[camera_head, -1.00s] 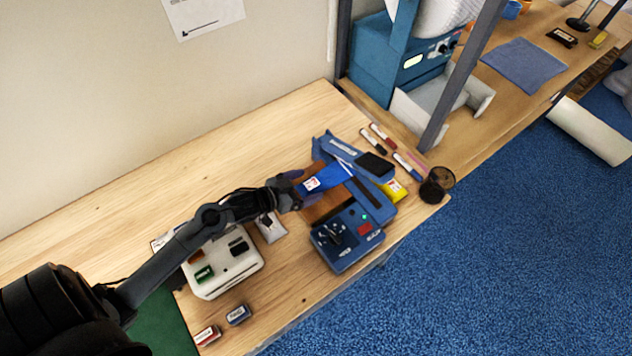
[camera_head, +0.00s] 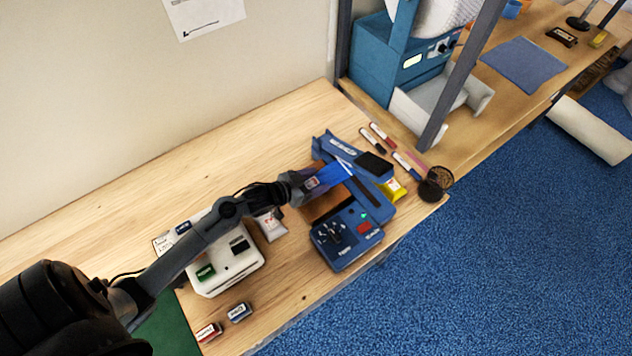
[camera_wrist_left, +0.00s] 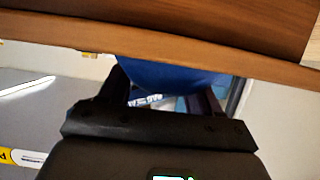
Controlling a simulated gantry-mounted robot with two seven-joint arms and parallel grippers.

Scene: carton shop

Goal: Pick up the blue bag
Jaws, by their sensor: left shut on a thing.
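The blue bag (camera_head: 337,173) shows at the end of my left arm in the head view, above the blue machine with a brown opening. My left gripper (camera_head: 318,180) is shut on its near end, and the bag's far end sticks out past the fingers. In the left wrist view the blue bag (camera_wrist_left: 170,76) sits between the two dark fingers of my left gripper (camera_wrist_left: 165,95). Its lower part is hidden by the gripper body. My right gripper is not in view.
A blue sealing machine (camera_head: 347,237) stands under and beside the bag. A yellow packet (camera_head: 393,191), markers (camera_head: 382,135) and a black mesh cup (camera_head: 436,184) lie to its right. A white machine (camera_head: 226,262) and a grey-white packet (camera_head: 270,226) are to the left.

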